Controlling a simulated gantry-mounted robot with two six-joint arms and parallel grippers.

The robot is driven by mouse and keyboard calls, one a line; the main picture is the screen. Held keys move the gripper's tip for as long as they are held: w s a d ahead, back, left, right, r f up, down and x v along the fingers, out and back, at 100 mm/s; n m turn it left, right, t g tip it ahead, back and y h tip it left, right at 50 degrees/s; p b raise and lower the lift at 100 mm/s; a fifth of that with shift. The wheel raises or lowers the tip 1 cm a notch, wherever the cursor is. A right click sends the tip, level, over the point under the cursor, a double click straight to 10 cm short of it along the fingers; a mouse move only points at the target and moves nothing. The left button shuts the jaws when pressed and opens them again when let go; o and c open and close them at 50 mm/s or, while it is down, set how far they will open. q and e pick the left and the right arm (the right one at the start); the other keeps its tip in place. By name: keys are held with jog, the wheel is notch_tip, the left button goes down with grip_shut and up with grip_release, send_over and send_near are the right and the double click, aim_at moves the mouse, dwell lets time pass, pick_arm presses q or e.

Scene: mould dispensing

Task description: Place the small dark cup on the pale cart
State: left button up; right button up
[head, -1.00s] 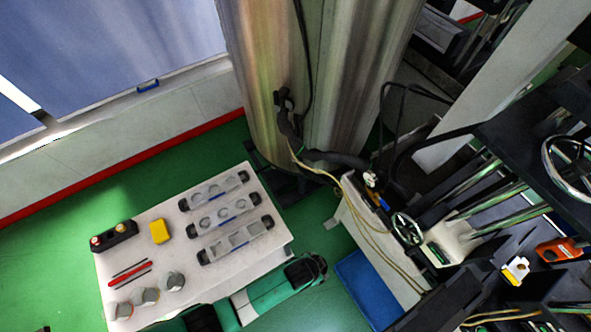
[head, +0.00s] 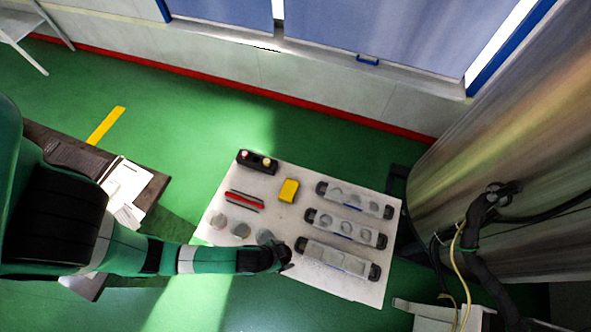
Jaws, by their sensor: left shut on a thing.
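The pale cart (head: 272,213) stands in the middle of the head view. My left gripper (head: 283,259) reaches in from the left over the cart's front edge. It is shut on a small dark thing, which fits the small dark cup. The thing is hard to tell apart from the dark fingers, and I cannot tell whether it touches the cart top. My right gripper is not in view.
Several items stand on the cart: grey-topped cups (head: 241,230) beside my gripper, clear mould trays (head: 345,233) at right, a yellow block (head: 289,190), red and black tools (head: 244,199) and a button box (head: 257,161). A brown table (head: 150,190) is at left, a metal column (head: 510,150) at right.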

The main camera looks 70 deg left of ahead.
pick_arm(q)
jog(key=shift+w+a+f, duration=0.1)
jog(key=shift+f, duration=0.15)
jog(key=w+a+f+b, duration=0.1)
jog(key=a+f+b, duration=0.1)
jog(key=a, duration=0.2)
jog(key=w+a+f+b, duration=0.1)
jog(key=a+f+b, duration=0.2)
jog(key=w+a+f+b, duration=0.2)
jog(key=a+f+b, duration=0.1)
jog(key=a, duration=0.1)
jog(key=shift+a+f, duration=0.2)
jog(key=shift+a, duration=0.1)
jog(key=shift+a+f, duration=0.1)
jog(key=shift+a, duration=0.1)
jog(key=f+b, duration=0.2)
jog(key=f, duration=0.1)
jog(key=shift+w+a+f, duration=0.2)
jog(key=shift+a, duration=0.2)
jog(key=shift+f+b, duration=0.3)
jog(key=shift+b, duration=0.05)
